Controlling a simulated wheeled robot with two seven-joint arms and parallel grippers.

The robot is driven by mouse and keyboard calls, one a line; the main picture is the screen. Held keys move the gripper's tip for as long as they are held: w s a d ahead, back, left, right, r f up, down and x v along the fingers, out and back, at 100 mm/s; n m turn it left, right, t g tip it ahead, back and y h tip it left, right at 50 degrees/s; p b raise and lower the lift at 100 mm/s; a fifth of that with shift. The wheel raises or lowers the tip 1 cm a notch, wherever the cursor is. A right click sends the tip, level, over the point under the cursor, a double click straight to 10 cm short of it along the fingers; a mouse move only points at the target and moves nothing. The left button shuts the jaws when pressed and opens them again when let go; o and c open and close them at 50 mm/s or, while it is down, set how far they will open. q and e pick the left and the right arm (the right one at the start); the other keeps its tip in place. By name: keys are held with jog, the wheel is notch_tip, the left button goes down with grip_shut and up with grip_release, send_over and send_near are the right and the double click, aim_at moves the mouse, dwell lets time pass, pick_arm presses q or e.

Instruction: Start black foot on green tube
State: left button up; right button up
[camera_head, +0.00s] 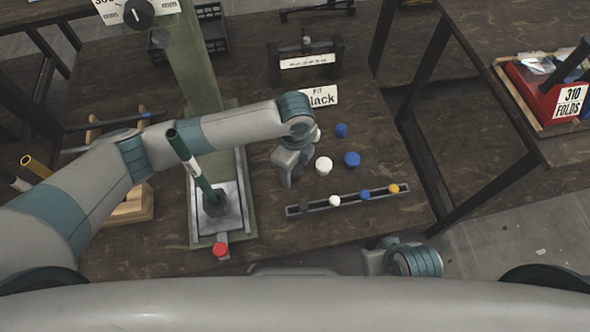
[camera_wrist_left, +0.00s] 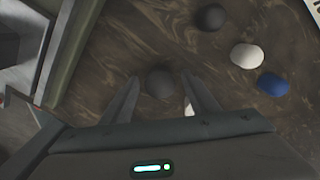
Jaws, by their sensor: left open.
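The green tube (camera_head: 190,165) with a white band stands tilted in the press fixture, its lower end in a dark holder (camera_head: 214,202). My left gripper (camera_head: 291,179) points down over the table right of the press. In the left wrist view its fingers (camera_wrist_left: 161,79) are apart, with a black foot (camera_wrist_left: 160,83) between them, not visibly gripped. Another black foot (camera_wrist_left: 210,17) lies farther off. In the head view the gripper hides the loose black feet. Part of my right arm's end (camera_head: 385,258) shows at the bottom; its fingers do not show.
White feet (camera_head: 323,165) and blue feet (camera_head: 352,159) lie right of the gripper. A red knob (camera_head: 220,249) sits at the press front. Yellow-ended tube (camera_head: 36,166) lies left.

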aim_at(295, 169)
pick_arm(q)
jog(key=shift+f, duration=0.2)
pick_arm(e)
jog(key=shift+a, duration=0.15)
pick_arm(q)
jog(key=c, duration=1.1)
jog(key=shift+r, duration=0.1)
